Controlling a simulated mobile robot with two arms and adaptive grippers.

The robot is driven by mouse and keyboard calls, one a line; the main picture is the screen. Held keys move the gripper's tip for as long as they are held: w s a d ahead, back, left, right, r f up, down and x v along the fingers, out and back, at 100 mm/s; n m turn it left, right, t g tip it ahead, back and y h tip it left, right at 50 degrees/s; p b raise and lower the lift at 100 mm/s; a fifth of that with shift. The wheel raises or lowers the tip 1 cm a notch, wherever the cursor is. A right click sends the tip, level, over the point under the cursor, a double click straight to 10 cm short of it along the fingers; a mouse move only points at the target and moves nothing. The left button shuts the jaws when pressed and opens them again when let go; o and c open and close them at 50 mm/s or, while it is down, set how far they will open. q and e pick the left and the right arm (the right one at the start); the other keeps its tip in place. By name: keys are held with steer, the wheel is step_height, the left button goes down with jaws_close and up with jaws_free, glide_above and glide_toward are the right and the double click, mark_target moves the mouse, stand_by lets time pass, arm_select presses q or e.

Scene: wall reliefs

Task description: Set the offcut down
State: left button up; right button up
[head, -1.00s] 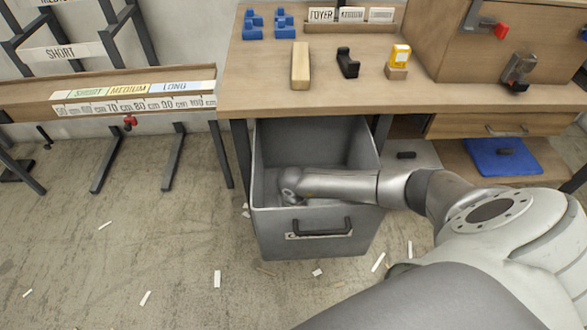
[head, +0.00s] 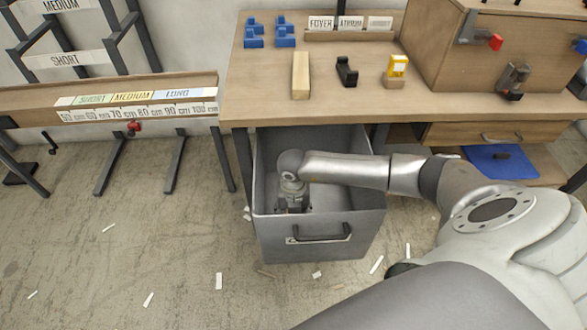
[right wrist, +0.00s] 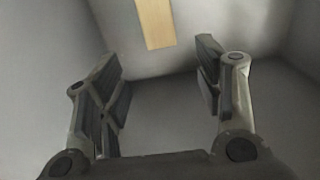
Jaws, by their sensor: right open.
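The offcut is a pale wooden piece (right wrist: 156,22) at the top of the right wrist view, against the grey inside of the bin (head: 352,228). In the head view, the bin's front wall and my arm hide it. My right gripper (head: 292,207) is inside the bin, pointing down. In the right wrist view my right gripper (right wrist: 158,75) has its fingers spread with nothing between them, and the wood lies beyond the fingertips, apart from them. My left gripper is not in view.
The bin stands open under the workbench (head: 270,95). On the bench are a wooden block (head: 300,76), a black holder (head: 346,71), a yellow device (head: 397,66) and blue brackets (head: 284,32). A measuring rail (head: 30,98) is at left. Pale scraps litter the floor.

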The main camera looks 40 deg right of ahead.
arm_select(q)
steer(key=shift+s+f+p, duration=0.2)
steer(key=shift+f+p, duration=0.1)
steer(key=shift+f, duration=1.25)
arm_select(e)
steer(key=shift+r, duration=2)
